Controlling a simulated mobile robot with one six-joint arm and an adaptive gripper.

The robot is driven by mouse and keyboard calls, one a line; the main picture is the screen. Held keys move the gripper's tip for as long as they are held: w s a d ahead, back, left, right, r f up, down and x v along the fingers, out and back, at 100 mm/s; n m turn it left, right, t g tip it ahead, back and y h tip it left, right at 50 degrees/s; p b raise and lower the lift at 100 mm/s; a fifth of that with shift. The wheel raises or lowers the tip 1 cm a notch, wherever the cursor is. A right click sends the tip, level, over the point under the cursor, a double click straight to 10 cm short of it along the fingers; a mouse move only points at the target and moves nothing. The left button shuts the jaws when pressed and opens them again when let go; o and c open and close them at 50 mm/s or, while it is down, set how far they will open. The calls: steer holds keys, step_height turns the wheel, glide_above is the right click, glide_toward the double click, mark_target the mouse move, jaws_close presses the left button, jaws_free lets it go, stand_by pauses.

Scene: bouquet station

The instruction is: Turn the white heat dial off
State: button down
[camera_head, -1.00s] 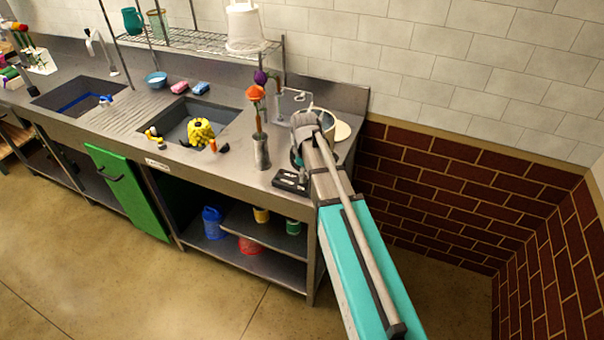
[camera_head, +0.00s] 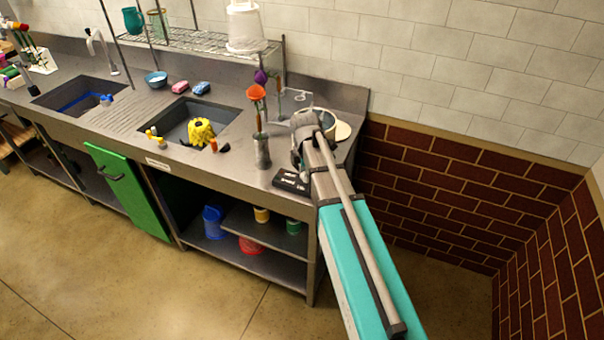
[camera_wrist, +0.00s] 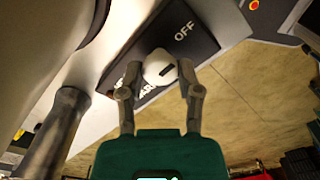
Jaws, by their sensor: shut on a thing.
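The white heat dial (camera_wrist: 158,69) sits on a black panel (camera_wrist: 180,33) with white lettering; "OFF" shows at its upper right and other letters are partly hidden at its lower left. A dark mark on the dial points to the right. My gripper (camera_wrist: 158,78) is shut on the dial, one finger on each side of it in the wrist view. In the head view the black panel (camera_head: 290,182) lies at the counter's front right end; the dial is hidden there by my arm.
A grey vase with flowers (camera_head: 263,152) stands left of the panel, close to my arm. A pot (camera_head: 326,118) stands behind my wrist. A sink (camera_head: 177,118) is farther left. The counter's front edge and open floor lie nearby.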

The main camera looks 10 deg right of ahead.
steer(key=shift+w+d, duration=0.15)
steer(key=shift+w, duration=0.05)
steer(key=shift+c, duration=1.5)
jaws_free()
steer(key=shift+s, duration=0.1)
steer(key=shift+r, duration=0.1)
